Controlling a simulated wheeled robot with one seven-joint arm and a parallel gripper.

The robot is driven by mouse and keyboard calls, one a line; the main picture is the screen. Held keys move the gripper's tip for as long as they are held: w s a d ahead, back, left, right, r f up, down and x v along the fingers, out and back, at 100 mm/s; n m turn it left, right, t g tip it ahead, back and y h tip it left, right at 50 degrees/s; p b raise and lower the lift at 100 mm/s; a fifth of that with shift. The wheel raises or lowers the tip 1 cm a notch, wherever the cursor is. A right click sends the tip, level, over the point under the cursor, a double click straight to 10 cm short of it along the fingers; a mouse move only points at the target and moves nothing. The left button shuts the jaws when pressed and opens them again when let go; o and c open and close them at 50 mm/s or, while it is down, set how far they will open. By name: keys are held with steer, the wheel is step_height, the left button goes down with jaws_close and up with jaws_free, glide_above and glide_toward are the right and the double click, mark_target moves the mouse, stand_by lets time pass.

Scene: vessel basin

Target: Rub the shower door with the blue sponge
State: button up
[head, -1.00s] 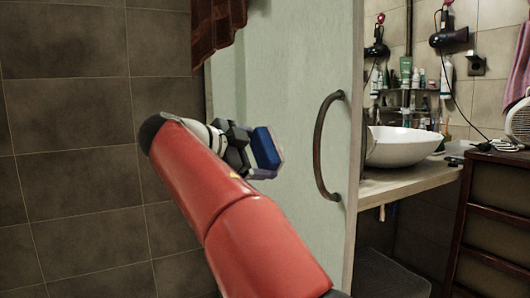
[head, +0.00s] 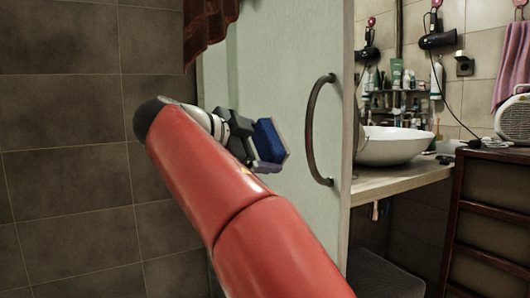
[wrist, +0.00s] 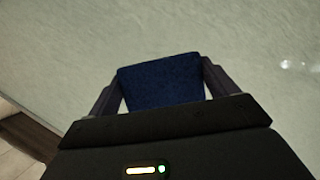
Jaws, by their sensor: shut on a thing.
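The shower door (head: 290,70) is a pale green panel with a dark curved handle (head: 314,130); its surface also fills most of the wrist view (wrist: 250,60). My gripper (head: 250,145) is shut on the blue sponge (head: 268,140), left of the handle and in front of the door. In the wrist view the sponge (wrist: 160,82) sits between my two fingers, with its far side toward the door. I cannot tell whether the sponge touches the door. My red arm hides the lower part of the door.
A white basin (head: 395,147) stands on a counter (head: 400,180) right of the door. A dark wooden drawer unit (head: 490,215) is at the far right. Brown tiled wall (head: 65,150) is at the left. A dark red cloth (head: 205,25) hangs at the door's top left.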

steer(key=shift+s+d+r, duration=0.1)
steer(key=shift+s, duration=0.05)
steer(key=shift+w+r+p, duration=0.1)
steer(key=shift+w+p, duration=0.2)
steer(key=shift+w, duration=0.1)
steer(key=w, duration=0.1)
steer(key=w+a+p, duration=0.1)
steer(key=w, duration=0.1)
steer(key=shift+a+p, duration=0.2)
steer(key=shift+p, duration=0.1)
steer(key=shift+s, duration=0.1)
steer(key=s+a, duration=0.2)
steer(key=a, duration=0.3)
steer(key=shift+s+a, duration=0.15)
steer(key=shift+a, duration=0.2)
steer(key=a, duration=0.1)
steer(key=s+a, duration=0.1)
steer(key=shift+a+f+p, duration=0.2)
steer(key=shift+a+p, duration=0.15)
